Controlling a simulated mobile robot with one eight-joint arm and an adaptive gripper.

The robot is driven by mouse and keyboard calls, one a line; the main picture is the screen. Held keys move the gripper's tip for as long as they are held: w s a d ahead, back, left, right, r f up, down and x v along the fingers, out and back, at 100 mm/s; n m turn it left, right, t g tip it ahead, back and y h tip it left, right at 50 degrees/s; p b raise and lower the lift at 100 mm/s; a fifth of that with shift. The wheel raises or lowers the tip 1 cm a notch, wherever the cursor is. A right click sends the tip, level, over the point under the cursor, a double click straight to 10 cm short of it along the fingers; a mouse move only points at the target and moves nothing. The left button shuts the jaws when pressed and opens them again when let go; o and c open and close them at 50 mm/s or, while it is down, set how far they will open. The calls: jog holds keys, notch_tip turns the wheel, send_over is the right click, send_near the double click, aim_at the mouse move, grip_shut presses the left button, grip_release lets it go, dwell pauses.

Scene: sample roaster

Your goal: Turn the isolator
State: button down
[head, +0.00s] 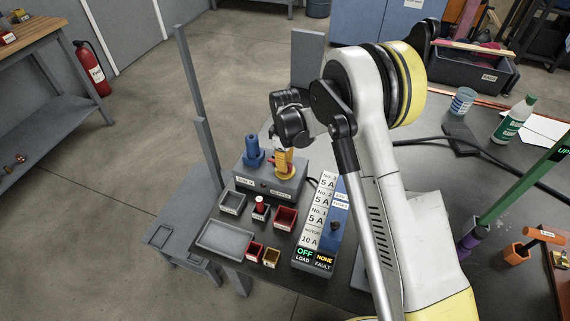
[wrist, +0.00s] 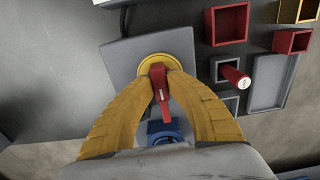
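The isolator has a round yellow base (wrist: 157,62) and a red handle (wrist: 161,88), both clear in the wrist view. It sits on top of a grey box (head: 268,184), beside a blue knob-like part (head: 252,150); that blue part also shows between my fingers in the wrist view (wrist: 160,128). My gripper (head: 284,158) points down over the isolator. In the wrist view its yellow fingers (wrist: 160,75) come together on both sides of the red handle and look shut on it. In the head view the fingers hide the handle.
A panel (head: 318,210) beside the box reads OFF for load and NONE for fault. In front are a grey tray (head: 226,236), small red bins (head: 285,217) and a red cylinder (head: 260,205). A grey post (head: 200,110) rises behind left. A cup (head: 462,101) and bottle (head: 514,119) stand right.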

jog(key=shift+m, duration=0.4)
jog(key=m, duration=0.4)
jog(key=shift+b, duration=0.4)
jog(key=m, duration=0.4)
jog(key=shift+m, duration=0.3)
jog(key=m, duration=0.4)
jog(key=shift+b, duration=0.35)
jog(key=shift+m, duration=2.1)
jog(key=c, duration=1.3)
grip_release()
jog(key=shift+c, duration=0.2)
